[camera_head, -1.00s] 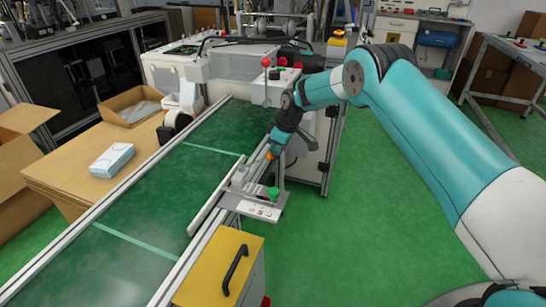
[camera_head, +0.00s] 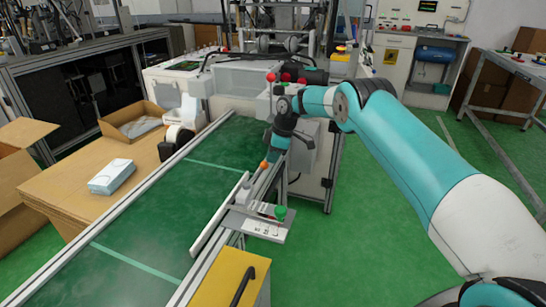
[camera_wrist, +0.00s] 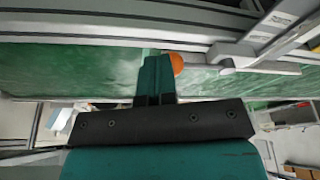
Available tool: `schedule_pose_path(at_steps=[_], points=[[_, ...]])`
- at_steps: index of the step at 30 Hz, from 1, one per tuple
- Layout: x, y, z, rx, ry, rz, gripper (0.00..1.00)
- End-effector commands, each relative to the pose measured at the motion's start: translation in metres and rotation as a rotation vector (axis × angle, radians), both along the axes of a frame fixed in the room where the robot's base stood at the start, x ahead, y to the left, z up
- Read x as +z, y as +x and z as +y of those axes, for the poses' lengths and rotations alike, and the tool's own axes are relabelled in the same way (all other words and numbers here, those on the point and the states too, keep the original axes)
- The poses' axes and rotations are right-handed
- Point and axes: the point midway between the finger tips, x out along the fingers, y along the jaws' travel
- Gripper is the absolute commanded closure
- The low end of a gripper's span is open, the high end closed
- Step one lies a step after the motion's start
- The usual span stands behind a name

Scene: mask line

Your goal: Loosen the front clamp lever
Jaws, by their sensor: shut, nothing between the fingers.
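A small orange ball knob (camera_head: 264,164) shows at the near side rail of the green conveyor. It also shows in the wrist view (camera_wrist: 177,64), close against the right side of my fingers. My gripper (camera_head: 271,155) is shut and empty at the knob, pointing down; its fingers show together in the wrist view (camera_wrist: 158,68). I cannot tell whether they touch the knob. A grey guide bracket (camera_head: 262,222) with a green knob (camera_head: 281,212) is nearer on the same rail. The lever shaft under the orange knob is mostly hidden.
The green conveyor (camera_head: 150,218) runs from lower left to the machine (camera_head: 240,80) at the back. A yellow box lid (camera_head: 222,280) with a black handle stands in front. A wooden table (camera_head: 75,195) holds a mask box (camera_head: 112,177). Open green floor lies to the right.

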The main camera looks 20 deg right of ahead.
Motion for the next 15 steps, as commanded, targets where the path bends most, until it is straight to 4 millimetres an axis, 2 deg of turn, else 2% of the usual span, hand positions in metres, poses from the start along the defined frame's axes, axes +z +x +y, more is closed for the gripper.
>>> schedule_pose_path(at_steps=[15], points=[[0.0,-0.014,0.011,0.003,0.001,0.002,1.0]])
